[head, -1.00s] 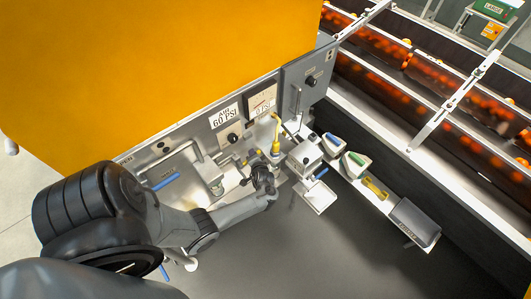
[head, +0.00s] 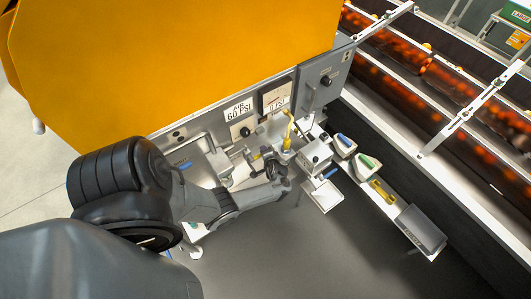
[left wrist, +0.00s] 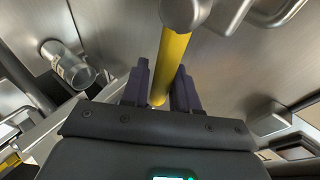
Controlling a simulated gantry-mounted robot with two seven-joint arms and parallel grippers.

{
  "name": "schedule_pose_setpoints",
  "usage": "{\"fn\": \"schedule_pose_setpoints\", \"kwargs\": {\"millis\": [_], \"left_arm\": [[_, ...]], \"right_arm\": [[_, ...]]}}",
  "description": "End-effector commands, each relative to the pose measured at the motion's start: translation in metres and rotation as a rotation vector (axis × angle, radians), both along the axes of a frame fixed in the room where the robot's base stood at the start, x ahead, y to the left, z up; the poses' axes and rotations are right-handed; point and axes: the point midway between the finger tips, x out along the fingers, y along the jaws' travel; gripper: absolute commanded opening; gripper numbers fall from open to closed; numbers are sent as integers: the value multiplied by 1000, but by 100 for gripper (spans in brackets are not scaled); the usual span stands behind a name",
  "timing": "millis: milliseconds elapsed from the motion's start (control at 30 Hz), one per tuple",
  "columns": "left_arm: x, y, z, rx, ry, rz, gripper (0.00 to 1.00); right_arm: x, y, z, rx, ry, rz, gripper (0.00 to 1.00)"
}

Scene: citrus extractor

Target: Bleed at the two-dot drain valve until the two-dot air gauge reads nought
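My left gripper (head: 268,168) is low in front of the grey machine panel. In the left wrist view, its two dark fingers (left wrist: 160,90) close on either side of a yellow lever (left wrist: 174,60) and seem to touch it. I cannot see dots marking this lever. In the head view, a gauge (head: 276,98) on the panel has a small plate reading 0 PSI; its needle is too small to read surely. A plate left of it (head: 239,110) reads AIR 60 PSI. An upright yellow handle (head: 288,133) stands beyond the gripper. My right gripper is not in view.
A white box (head: 317,155) and a tray (head: 324,196) stand right of the gripper. Blue, green and yellow items lie in holders along a ledge, ending at a grey bin (head: 421,230). In the left wrist view, a clear cylinder (left wrist: 68,65) is at left.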

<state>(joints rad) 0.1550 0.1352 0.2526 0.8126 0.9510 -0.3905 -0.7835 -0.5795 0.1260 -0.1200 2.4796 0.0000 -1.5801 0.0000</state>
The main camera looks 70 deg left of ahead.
Motion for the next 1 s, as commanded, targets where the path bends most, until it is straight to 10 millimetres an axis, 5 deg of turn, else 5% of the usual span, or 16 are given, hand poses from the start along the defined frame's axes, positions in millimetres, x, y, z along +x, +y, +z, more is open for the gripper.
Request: {"fn": "schedule_pose_setpoints", "kwargs": {"millis": [100,500,1000], "left_arm": [[-1,0,-1,0,1,0,45],[-1,-6,4,2,-1,1,45],[-2,-71,46,-1,-3,1,45]], "right_arm": [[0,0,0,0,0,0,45],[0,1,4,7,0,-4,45],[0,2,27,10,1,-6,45]]}}
